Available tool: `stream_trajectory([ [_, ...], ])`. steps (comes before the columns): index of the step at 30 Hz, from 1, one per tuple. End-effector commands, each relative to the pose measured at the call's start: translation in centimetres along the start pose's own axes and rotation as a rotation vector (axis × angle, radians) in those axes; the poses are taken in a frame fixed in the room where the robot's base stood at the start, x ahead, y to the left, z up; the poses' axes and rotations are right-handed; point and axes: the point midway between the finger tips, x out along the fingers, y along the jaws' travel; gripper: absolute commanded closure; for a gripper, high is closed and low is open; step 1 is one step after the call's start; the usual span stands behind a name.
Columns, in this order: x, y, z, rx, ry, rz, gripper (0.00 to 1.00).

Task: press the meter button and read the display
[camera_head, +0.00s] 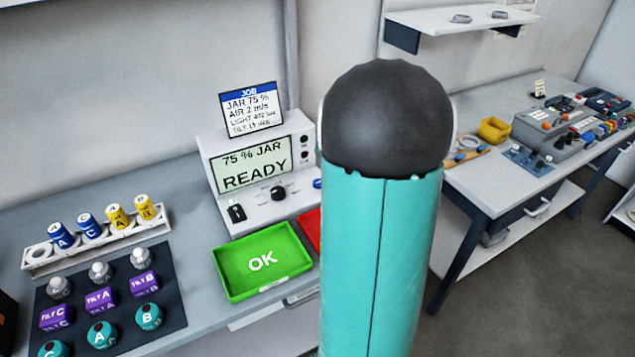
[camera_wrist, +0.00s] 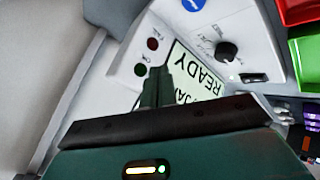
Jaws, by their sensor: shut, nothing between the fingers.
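The meter (camera_head: 260,205) is a pale console on the bench, and its display (camera_head: 252,163) reads "75 % JAR READY". A round blue button (camera_head: 317,184) shows at its right edge, partly hidden by my arm. In the wrist view the button (camera_wrist: 194,4) is at the top edge, cut off, with unreadable white lettering. The display (camera_wrist: 190,80) appears turned there, partly covered by my fingers. My gripper (camera_wrist: 155,88) is shut and empty in front of the display side of the meter, apart from the button in the picture. In the head view my arm hides the gripper.
A job card (camera_head: 251,108) stands above the meter, reading "JAR 75 %, AIR 2 m/s", then smaller lines. A knob (camera_head: 278,193) sits below the display. A green OK tray (camera_head: 263,262) and red tray (camera_head: 310,228) lie in front. A vial rack (camera_head: 100,244) stands left.

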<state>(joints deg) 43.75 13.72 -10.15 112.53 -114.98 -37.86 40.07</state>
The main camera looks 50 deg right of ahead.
Motion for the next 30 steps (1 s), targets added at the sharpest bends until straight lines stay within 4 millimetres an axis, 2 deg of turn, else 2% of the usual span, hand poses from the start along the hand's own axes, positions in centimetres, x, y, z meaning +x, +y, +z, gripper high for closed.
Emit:
stream_trajectory([
  [5, 0.9, -0.6, 0.5, 0.001, 0.0, -0.003, 1.0],
  [21, 5.6, -4.0, 3.8, -0.001, 0.003, -0.004, 1.0],
  [30, 6.3, -4.5, 4.3, -0.003, 0.002, -0.002, 1.0],
])
